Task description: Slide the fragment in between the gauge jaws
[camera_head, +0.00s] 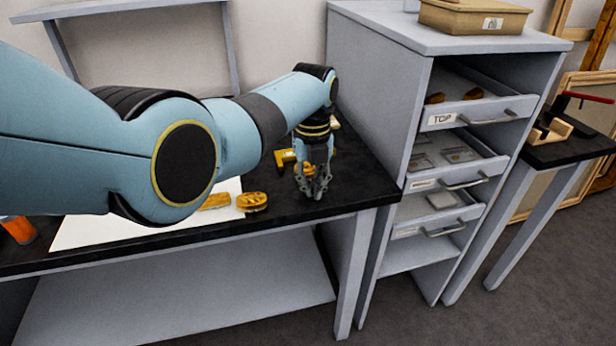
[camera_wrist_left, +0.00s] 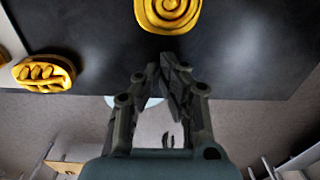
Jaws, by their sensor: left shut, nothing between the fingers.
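My left gripper (camera_head: 316,196) is shut and empty, pointing down near the front right of the black bench. It also shows in the left wrist view, fingertips together (camera_wrist_left: 163,66). A gilt spiral piece (camera_wrist_left: 167,12) lies on the bench just beyond the fingertips, apart from them; in the head view the gripper mostly hides that spot. A ridged gilt piece (camera_head: 252,202) lies left of the gripper and also shows in the wrist view (camera_wrist_left: 44,75). Another gilt piece (camera_head: 215,201) lies on white paper. A yellow item (camera_head: 286,157) stands behind the gripper; I cannot tell whether it is the gauge.
The black bench (camera_head: 372,185) ends just right of the gripper. A grey cabinet (camera_head: 375,95) stands beside it with open drawers (camera_head: 480,110). A side table (camera_head: 575,150) at right holds a wooden holder (camera_head: 552,130). An orange container (camera_head: 18,229) stands at far left.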

